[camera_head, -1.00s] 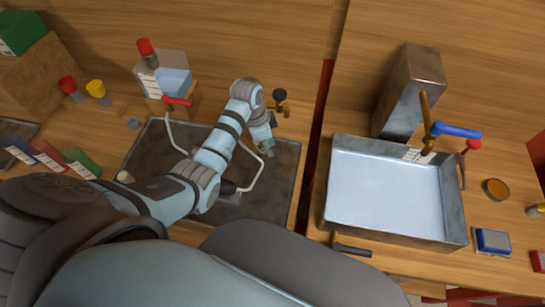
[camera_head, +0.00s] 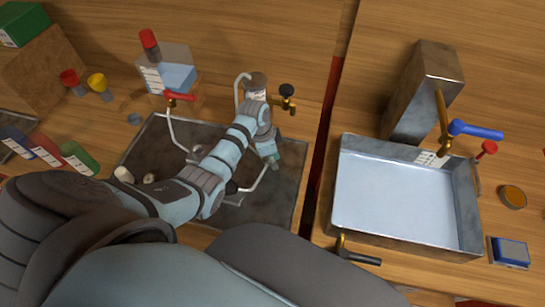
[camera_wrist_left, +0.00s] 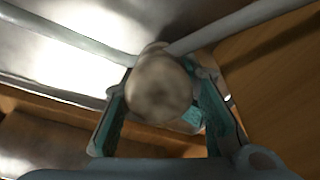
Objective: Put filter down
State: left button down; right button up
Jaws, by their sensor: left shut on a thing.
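My left gripper (camera_head: 271,158) points down over the right part of a dark metal tray (camera_head: 285,195) with pale bent tubes above it. In the left wrist view its teal fingers (camera_wrist_left: 160,108) are shut on a round, blurred brown-grey thing (camera_wrist_left: 158,86), which I take to be the filter. The filter's lower part is hidden, and I cannot tell whether it touches anything below. In the head view I cannot make it out at the fingertips. My right gripper is not in view.
A brown-topped canister with a pale label (camera_head: 256,84) stands behind my left wrist, beside a dark-knobbed tap (camera_head: 286,98). A metal basin (camera_head: 400,248) with a blue-handled tap (camera_head: 474,130) is at right.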

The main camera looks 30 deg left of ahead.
pick_arm(q)
jog(key=c, duration=1.5)
grip_release()
jog(key=shift+f, duration=0.1)
jog(key=shift+c, duration=0.2)
jog(key=p+v, duration=0.2)
jog(key=v, duration=1.1)
jog(key=shift+w+d+p, duration=0.1)
jog(key=shift+d+p, duration=0.05)
jog(key=shift+p, duration=0.25)
